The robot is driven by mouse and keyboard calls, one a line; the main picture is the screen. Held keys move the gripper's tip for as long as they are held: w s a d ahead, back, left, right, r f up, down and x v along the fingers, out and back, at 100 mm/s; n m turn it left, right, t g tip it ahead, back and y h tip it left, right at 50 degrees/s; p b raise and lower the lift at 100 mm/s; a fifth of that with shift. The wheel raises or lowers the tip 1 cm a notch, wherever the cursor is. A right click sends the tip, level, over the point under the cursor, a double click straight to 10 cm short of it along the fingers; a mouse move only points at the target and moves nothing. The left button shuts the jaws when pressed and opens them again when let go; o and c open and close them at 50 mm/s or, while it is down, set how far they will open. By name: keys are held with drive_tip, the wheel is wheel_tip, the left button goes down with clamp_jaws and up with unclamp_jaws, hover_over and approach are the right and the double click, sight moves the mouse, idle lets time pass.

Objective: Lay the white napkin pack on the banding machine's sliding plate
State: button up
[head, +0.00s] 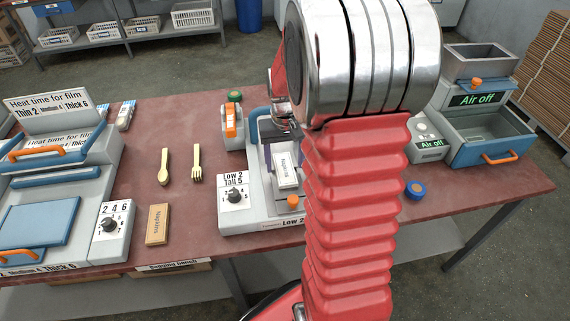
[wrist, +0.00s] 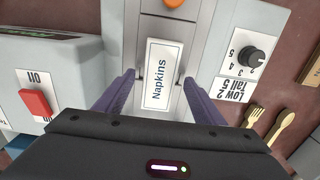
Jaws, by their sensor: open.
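The white napkin pack (wrist: 160,75), labelled "Napkins", lies on the banding machine's grey sliding plate (wrist: 165,27). It also shows in the head view (head: 287,165), behind the orange knob. My gripper (wrist: 159,84) is open. Its purple fingers stand one on each side of the pack, with a gap at each side in the wrist view. The banding machine (head: 262,217) has a dial box marked "Low 2, Tall 5". In the head view my arm hides the machine's right side and most of my gripper.
A brown napkin pack (head: 157,224), a wooden spoon (head: 164,167) and a fork (head: 196,164) lie left of the machine. The heat press (head: 45,190) stands at far left. A blue tape roll (head: 415,190) and the "Air off" machine (head: 490,135) are at right.

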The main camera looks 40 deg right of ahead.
sight(285, 169)
wheel_tip(285, 169, up, 11)
drive_tip(key=shift+f, duration=0.15)
idle(0.7)
drive_tip(key=s+a+r+n+t, duration=0.2)
drive_tip(key=s+a+r, duration=0.1)
drive_tip(key=s+a, duration=0.4)
drive_tip(key=s+a+r+n+t, duration=0.3)
drive_tip(key=s+a, duration=0.4)
drive_tip(key=a, duration=0.7)
drive_tip(key=shift+s+a+t, duration=0.15)
drive_tip(key=shift+t, duration=0.15)
